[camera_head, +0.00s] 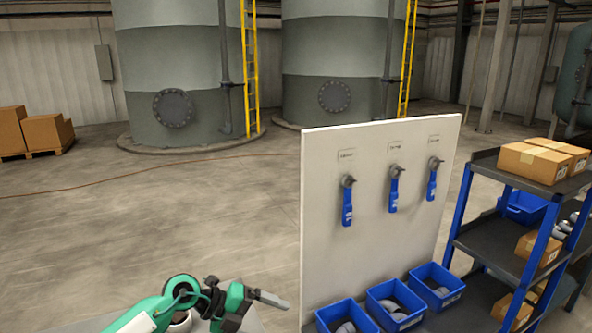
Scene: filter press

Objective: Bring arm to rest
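My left arm, green and white, comes in at the bottom left. Its gripper (270,299) points right, low in front of the white panel (375,245). The grey fingers are seen side-on and small, so I cannot tell whether they are open or shut. Nothing clearly shows between them. My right gripper is not in view. Three blue-handled valves, the left (347,200), the middle (394,188) and the right (432,180), are on the panel with their handles hanging down. The gripper is apart from them, lower and to the left.
Blue bins, left (328,318), middle (380,293) and right (452,283), stand below the panel with grey parts inside. A shelf rack (459,212) with boxes (545,160) stands at the right. A pale surface (252,322) lies under my arm. Open floor (200,215) lies beyond.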

